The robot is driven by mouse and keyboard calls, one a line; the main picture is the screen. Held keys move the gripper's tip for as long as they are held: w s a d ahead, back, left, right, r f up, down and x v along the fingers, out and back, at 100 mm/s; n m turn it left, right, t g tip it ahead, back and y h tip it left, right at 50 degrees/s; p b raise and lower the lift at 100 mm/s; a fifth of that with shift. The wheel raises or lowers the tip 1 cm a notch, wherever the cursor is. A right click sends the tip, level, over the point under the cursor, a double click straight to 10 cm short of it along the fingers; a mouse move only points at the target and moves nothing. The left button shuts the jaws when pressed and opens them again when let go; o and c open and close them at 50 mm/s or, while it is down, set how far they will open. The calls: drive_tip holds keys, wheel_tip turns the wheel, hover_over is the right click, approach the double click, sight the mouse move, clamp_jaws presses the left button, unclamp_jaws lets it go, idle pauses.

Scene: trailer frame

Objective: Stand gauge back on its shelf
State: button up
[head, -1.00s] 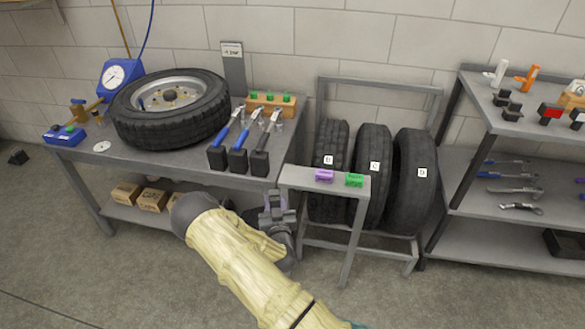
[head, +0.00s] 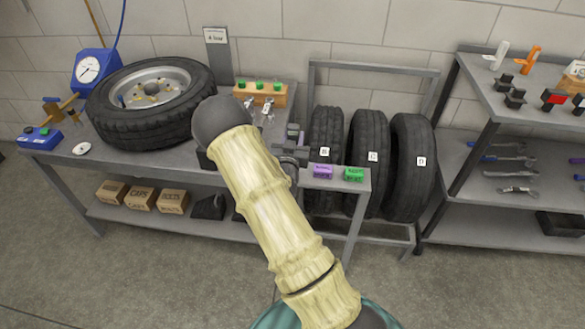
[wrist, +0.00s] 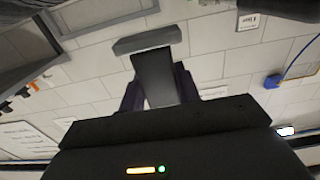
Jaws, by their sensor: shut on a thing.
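My gripper (head: 292,152) is raised over the right part of the workbench, behind my arm. It is shut on a dark grey T-shaped thing, which looks like the gauge (wrist: 155,78). In the wrist view its flat stem sits between the two fingers and its crossbar (wrist: 147,38) points away from the gripper. In the head view the held thing is small and hard to make out. The rack's top shelf (head: 535,119) stands at the far right, well apart from my gripper. It carries a white tool (head: 497,56), an orange tool (head: 530,61) and several dark blocks.
The workbench (head: 55,151) holds a tyre (head: 135,128), a blue dial unit (head: 92,68) and a wooden block with green tops (head: 262,94).

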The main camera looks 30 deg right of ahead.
wheel_tip(320, 180, down, 6)
drive_tip(key=shift+r, duration=0.1)
drive_tip(key=shift+f, duration=1.85)
drive_tip(key=shift+f+b, duration=0.15)
drive_tip(key=shift+b, duration=0.25)
drive_tip(key=o, duration=1.2)
drive_tip(key=shift+c, duration=0.2)
